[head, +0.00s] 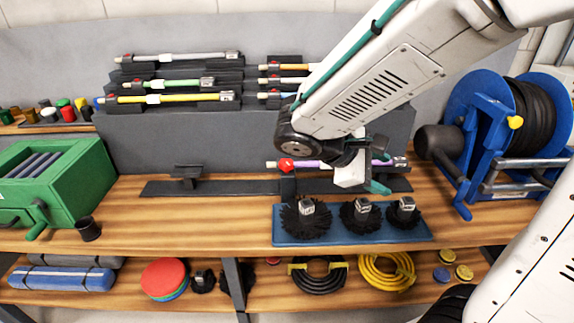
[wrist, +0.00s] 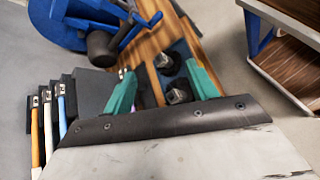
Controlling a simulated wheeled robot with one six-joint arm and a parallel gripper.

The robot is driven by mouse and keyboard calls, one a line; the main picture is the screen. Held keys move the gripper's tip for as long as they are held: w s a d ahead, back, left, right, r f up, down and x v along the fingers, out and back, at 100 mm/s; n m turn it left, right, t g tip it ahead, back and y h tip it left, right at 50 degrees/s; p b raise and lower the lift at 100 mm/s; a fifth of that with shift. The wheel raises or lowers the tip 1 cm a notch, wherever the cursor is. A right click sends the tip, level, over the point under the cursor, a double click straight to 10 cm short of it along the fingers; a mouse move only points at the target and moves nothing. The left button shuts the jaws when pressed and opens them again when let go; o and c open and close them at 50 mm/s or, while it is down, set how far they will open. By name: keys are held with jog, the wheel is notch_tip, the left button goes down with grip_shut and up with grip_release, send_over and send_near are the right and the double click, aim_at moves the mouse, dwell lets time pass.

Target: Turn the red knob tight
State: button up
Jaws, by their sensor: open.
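The red knob (head: 286,165) sits at the left end of a purple rod (head: 308,164) on the dark holder at the middle of the bench. The rod runs to the right, partly hidden behind my arm and gripper. My gripper (head: 372,182) is right of the knob, by the rod's right part, clearly apart from the knob. In the wrist view its green fingers (wrist: 161,85) are spread with nothing clearly held between them. I cannot make out the red knob in the wrist view.
A blue mat (head: 285,239) with black duct brushes (head: 304,222) lies in front of the rod. A blue hose reel (head: 480,120) stands at the right and a green box (head: 60,180) at the left. More rods (head: 165,98) rest on the stepped rack behind.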

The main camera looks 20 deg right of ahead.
jog(key=w+a+f+n+t+h, duration=0.2)
jog(key=w+n+t, duration=0.1)
jog(key=w+n, duration=0.15)
jog(key=w+a+f+n+t+h, duration=0.2)
jog(key=w+a+n+t, duration=0.15)
jog(key=w, duration=0.25)
jog(key=n+t+y, duration=0.3)
jog(key=n+t, duration=0.5)
jog(key=n, duration=0.2)
send_near(284, 169)
jog(key=x, duration=0.4)
jog(key=shift+w+d, duration=0.2)
jog(key=x, duration=0.7)
jog(key=shift+w+d, duration=0.1)
jog(key=shift+w, duration=0.15)
